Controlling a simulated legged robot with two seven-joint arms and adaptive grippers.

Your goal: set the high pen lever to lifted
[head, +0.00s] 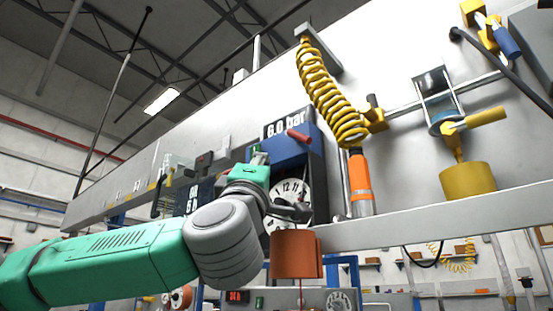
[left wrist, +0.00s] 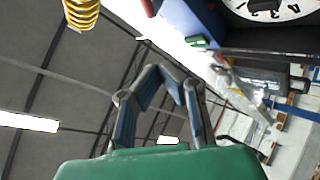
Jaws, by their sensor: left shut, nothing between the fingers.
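A blue-fronted recorder box (head: 289,147) hangs on the pale wall panel, with a white clock-numbered dial (head: 290,187) on it. A red lever (head: 298,136) sticks out at its upper front, tilted. A smaller green lever (head: 259,156) is lower left. I cannot read which is the high pen lever. Both also show in the left wrist view, red (left wrist: 148,8) and green (left wrist: 198,42). My right gripper is out of view.
A coiled yellow hose (head: 330,95) hangs to the right of the box. A yellow cup (head: 468,180) stands on the ledge (head: 430,212) at right.

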